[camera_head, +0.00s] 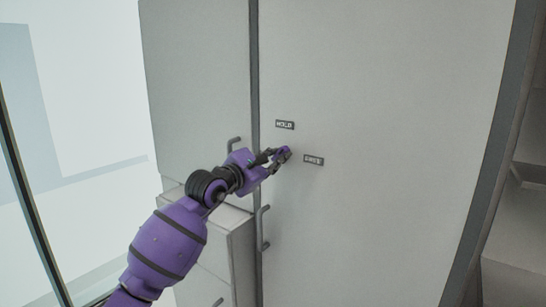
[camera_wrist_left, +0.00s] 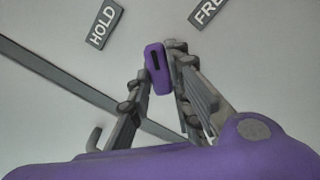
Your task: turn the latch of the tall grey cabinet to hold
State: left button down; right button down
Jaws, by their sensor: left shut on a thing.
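The tall grey cabinet (camera_head: 400,100) fills the middle of the head view. Its latch (camera_wrist_left: 158,68) is a small purple bar with a dark slot; in the head view the latch (camera_head: 285,150) is mostly hidden by the fingers. My left gripper (camera_head: 279,158) is at the door with its fingers shut on the latch. In the left wrist view the gripper (camera_wrist_left: 157,85) has a finger on each side of it. There the latch's far end points between the HOLD label (camera_wrist_left: 103,25) and the FREE label (camera_wrist_left: 208,10). My right gripper is not in view.
A low grey drawer unit (camera_head: 235,240) stands close beneath my left forearm. Shelves (camera_head: 520,215) are at the far right. The door surface right of the labels is clear.

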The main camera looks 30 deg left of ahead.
pick_arm(q)
jog(key=n+p, duration=0.2)
jog(key=n, duration=0.1)
jog(key=shift+r+n, duration=0.3)
jog(key=shift+r, duration=0.1)
jog(key=n+p, duration=0.1)
jog(key=n, duration=0.1)
jog(key=shift+n+p, duration=0.4)
jog(key=shift+f+n+p, duration=0.35)
jog(key=shift+n+p, duration=0.1)
jog(key=shift+n, duration=0.35)
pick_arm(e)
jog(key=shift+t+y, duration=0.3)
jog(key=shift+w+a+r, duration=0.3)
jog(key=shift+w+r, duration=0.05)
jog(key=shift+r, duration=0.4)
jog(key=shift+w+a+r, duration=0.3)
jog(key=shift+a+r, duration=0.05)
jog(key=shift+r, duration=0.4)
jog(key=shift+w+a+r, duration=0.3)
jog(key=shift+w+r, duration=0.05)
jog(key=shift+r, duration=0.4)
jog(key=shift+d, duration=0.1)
pick_arm(q)
jog(key=c, duration=1.6)
grip_release()
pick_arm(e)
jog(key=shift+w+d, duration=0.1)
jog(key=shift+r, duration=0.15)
